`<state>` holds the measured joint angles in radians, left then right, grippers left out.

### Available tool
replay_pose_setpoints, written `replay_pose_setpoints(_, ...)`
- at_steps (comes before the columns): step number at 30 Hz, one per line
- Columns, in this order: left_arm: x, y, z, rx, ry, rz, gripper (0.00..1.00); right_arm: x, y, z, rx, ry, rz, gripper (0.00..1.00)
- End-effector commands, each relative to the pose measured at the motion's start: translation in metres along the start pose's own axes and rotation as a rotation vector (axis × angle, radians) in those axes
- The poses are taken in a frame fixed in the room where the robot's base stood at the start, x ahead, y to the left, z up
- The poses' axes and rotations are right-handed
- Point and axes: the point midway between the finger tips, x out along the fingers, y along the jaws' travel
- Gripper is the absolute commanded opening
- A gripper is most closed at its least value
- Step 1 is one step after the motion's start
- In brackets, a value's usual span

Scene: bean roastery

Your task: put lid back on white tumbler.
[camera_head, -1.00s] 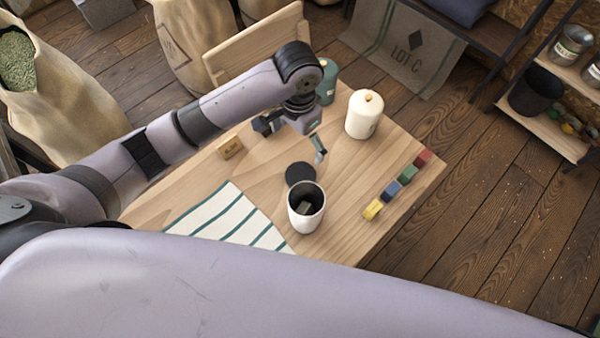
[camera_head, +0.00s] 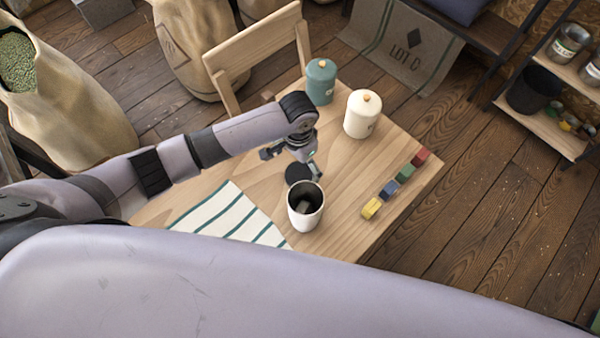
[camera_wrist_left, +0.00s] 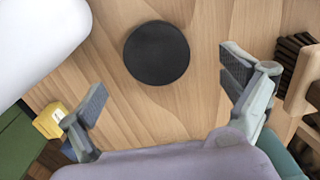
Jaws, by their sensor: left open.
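The white tumbler (camera_head: 305,220) stands upright and open on the table, with something greyish visible in its dark inside. Its white wall also shows at the upper left of the left wrist view (camera_wrist_left: 35,40). The round black lid (camera_head: 296,173) lies flat on the wood just behind the tumbler, and all of it shows in the left wrist view (camera_wrist_left: 157,52). My left gripper (camera_head: 292,165) is open and empty above the lid, its fingers spread wide and the lid ahead of the gap between them (camera_wrist_left: 165,95). My right gripper is not in view.
A cream canister (camera_head: 362,116) and a teal canister (camera_head: 321,84) stand at the table's back. Colored blocks, including a yellow one (camera_head: 371,209), line the right side. A striped cloth (camera_head: 228,213) lies left of the tumbler. A wooden chair (camera_head: 262,48) stands behind.

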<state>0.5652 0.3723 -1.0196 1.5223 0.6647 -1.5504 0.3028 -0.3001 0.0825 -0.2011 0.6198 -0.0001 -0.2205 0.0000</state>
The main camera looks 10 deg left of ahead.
Motion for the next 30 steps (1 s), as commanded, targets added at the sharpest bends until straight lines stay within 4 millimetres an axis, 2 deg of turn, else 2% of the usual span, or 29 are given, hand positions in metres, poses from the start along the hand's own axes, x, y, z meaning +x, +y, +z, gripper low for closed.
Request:
replay_pose_setpoints(6,0.027,0.005,0.0,-0.001,-0.005,0.001,0.96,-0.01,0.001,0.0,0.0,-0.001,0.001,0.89)
replay_pose_setpoints(12,0.048,0.005,0.0,0.001,-0.002,0.0,0.96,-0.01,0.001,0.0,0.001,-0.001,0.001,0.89)
replay_pose_setpoints(23,0.05,0.005,0.0,0.001,-0.002,0.0,0.96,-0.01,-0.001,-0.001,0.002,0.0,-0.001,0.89)
replay_pose_setpoints(30,0.05,0.004,0.0,0.001,-0.002,0.0,0.81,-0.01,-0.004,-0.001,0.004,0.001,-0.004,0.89)
